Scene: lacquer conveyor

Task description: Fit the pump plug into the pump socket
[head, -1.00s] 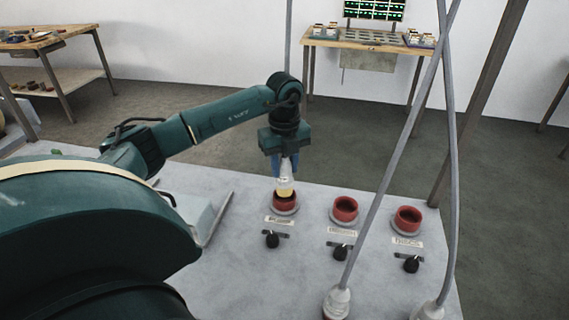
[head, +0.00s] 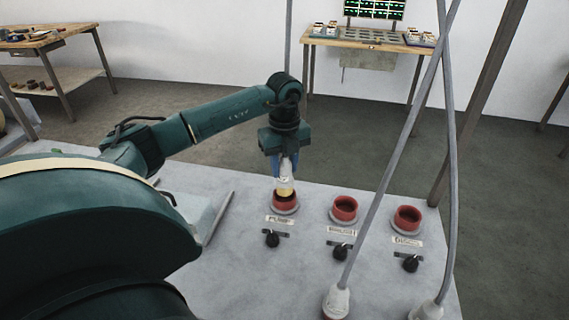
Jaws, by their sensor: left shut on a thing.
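My left gripper (head: 285,166) points down and is shut on the pump plug (head: 285,184), a white plug with a yellowish band at its lower end. The plug is upright over the leftmost red socket (head: 285,202), the pump socket, whose label (head: 279,219) seems to read PUMP. The plug's lower end meets the socket's opening in the picture; I cannot tell how far, if at all, it is inside. My right gripper is not in view.
Two more red sockets (head: 344,209) (head: 408,218) stand empty to the right, with black switches (head: 340,250) below. Two white plugs (head: 337,301) (head: 428,311) on grey cables rest near the panel's front. The cables cross the right side. Wooden tables stand behind.

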